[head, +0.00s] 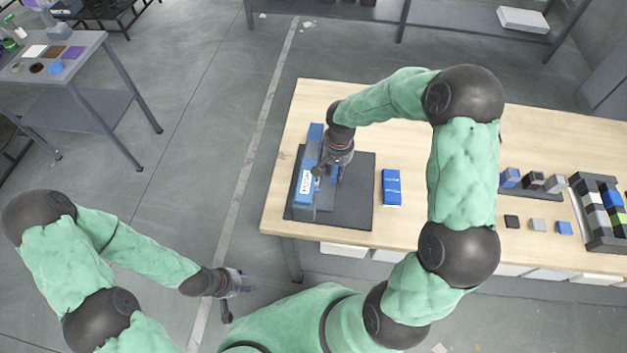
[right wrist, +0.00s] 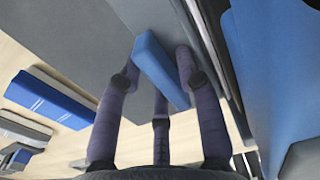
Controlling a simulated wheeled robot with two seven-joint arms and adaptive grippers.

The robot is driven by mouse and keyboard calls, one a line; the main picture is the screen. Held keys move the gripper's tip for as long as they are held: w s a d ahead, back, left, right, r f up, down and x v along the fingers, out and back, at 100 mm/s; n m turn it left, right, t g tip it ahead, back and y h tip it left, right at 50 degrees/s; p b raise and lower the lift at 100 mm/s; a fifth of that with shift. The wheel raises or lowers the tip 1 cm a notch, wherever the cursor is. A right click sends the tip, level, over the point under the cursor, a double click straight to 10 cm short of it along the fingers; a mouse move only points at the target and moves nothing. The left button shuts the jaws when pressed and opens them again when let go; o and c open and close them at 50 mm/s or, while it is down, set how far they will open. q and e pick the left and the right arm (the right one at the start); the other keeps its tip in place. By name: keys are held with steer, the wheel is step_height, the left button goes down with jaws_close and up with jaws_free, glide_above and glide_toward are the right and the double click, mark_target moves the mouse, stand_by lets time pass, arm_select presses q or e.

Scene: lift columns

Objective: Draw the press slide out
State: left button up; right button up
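The press (head: 303,200) is a tall blue and grey block with a white label. It stands on the left side of a dark mat on the wooden table. My right gripper (head: 333,174) is at the right side of the press. In the right wrist view its fingers (right wrist: 158,66) lie on both sides of a blue bar (right wrist: 158,68), apparently against it. Whether this bar is the slide's handle, I cannot tell; the slide itself is not clearly seen. My left gripper (head: 240,284) is off the table at lower left, fingers spread and empty.
A blue box (head: 391,187) lies just right of the dark mat (head: 359,190). Small blocks and a rack (head: 600,238) of coloured blocks are at the table's right. The table (head: 300,110) behind the press is bare. A grey side table (head: 80,60) stands at far left.

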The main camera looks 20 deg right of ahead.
steer(key=shift+w+r, duration=0.15)
steer(key=shift+w, duration=0.15)
steer(key=shift+d, duration=0.1)
steer(key=c, duration=0.6)
steer(key=shift+w+r, duration=0.1)
steer(key=shift+s+d+r, duration=0.1)
steer(key=shift+s+d, duration=0.1)
steer(key=shift+d, duration=0.25)
steer(key=shift+s+d+p, duration=0.1)
steer(key=shift+s+d, duration=0.75)
steer(key=shift+d, duration=0.6)
steer(key=shift+s+d+p, duration=0.15)
steer(key=shift+s+d, duration=0.75)
steer(key=shift+d, duration=0.55)
steer(key=shift+s+d+p, duration=0.1)
steer(key=shift+s+d, duration=0.75)
steer(key=shift+d, duration=0.6)
steer(key=shift+s+d, duration=0.15)
